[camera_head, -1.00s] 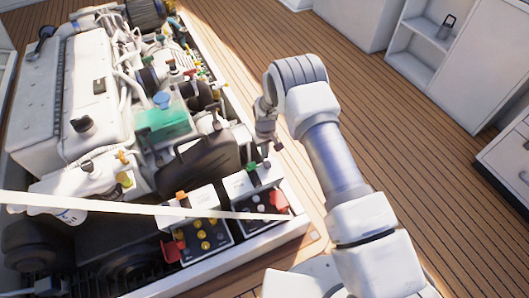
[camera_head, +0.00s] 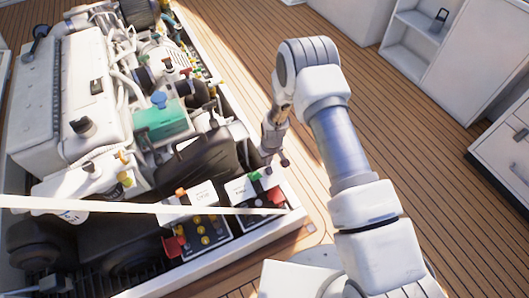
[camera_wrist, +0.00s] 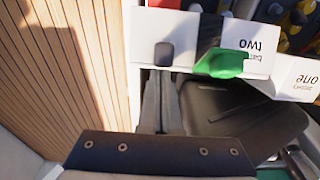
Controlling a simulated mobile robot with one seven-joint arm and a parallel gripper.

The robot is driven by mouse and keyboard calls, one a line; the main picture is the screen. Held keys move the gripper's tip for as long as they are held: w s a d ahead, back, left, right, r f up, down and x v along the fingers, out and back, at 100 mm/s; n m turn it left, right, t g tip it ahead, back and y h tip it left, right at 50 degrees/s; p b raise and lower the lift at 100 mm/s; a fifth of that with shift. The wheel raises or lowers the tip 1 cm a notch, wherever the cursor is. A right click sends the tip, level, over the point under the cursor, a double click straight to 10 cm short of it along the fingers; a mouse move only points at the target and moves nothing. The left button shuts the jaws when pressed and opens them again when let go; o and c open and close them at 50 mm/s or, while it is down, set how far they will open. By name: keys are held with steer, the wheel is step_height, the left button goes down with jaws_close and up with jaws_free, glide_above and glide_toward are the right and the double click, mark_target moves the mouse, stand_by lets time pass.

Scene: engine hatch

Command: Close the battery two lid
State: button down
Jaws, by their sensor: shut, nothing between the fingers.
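Battery two (camera_head: 245,216) sits at the near right corner of the engine hatch, with its dark top and round caps exposed. Its white lid (camera_head: 240,189) stands raised at the far side, with a green clip (camera_head: 255,176) on its edge. The wrist view shows the lid (camera_wrist: 262,40) with upside-down "two" lettering and the green clip (camera_wrist: 220,62). My gripper (camera_head: 272,160) is shut and empty beside the lid's right part. In the wrist view its fingers (camera_wrist: 163,80) point at the lid's lower edge; whether they touch cannot be told.
Battery one (camera_head: 203,232), also with its lid up and an orange clip, is directly left. A pale bar (camera_head: 110,206) crosses low over the hatch. The engine (camera_head: 60,110) fills the far left. The wooden deck to the right (camera_head: 420,190) is clear.

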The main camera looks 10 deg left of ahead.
steer(key=shift+s+d+f+b, duration=0.6)
steer(key=shift+s+d+f, duration=1.15)
steer(key=shift+s+f, duration=0.6)
steer(key=shift+s+d+f+b, duration=0.55)
steer(key=shift+s+d+f, duration=1.15)
steer(key=shift+s+f, duration=0.6)
steer(key=shift+s+d+f+b, duration=0.6)
steer(key=shift+s+d+f, duration=1.15)
steer(key=shift+s+f, duration=0.6)
steer(key=shift+w+f, duration=0.1)
steer(key=shift+w, duration=0.05)
